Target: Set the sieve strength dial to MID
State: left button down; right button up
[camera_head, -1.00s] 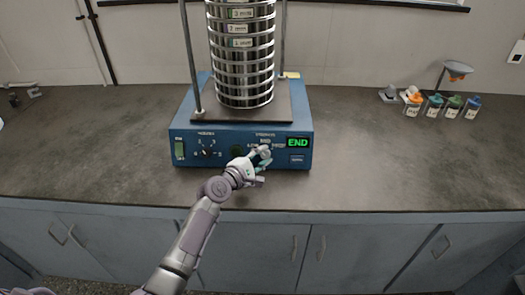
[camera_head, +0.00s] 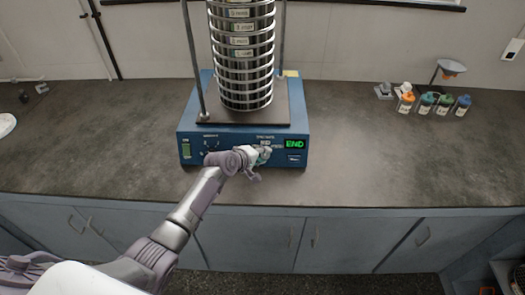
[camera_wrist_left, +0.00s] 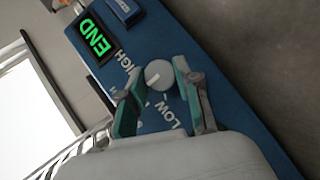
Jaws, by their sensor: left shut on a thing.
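The blue sieve shaker (camera_head: 190,138) stands on the counter, its front panel facing me. My left gripper (camera_head: 262,152) is at the right part of this panel and hides the strength dial in the head view. In the left wrist view the dial is a round grey knob (camera_wrist_left: 158,74) between LOW and HIGH labels. The fingertips of my left gripper (camera_wrist_left: 159,80) are shut on the knob from both sides. A pale mark shows on the knob, but I cannot tell its exact setting. The MID label is mostly hidden. My right gripper is not in view.
A green END display (camera_head: 295,144) sits right of the dial. A tall sieve stack (camera_head: 240,60) stands on the shaker between two rods. Several small bottles (camera_head: 425,104) stand at the counter's right. The counter (camera_head: 370,150) beside the shaker is clear.

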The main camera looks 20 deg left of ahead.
pick_arm(q)
jog(key=shift+s+f, duration=0.1)
jog(key=shift+f, duration=0.05)
dwell(0.4)
jog(key=c, duration=0.8)
grip_release()
jog(key=v, duration=1.2)
jog(key=shift+d+r, duration=0.1)
jog(key=shift+r, duration=0.15)
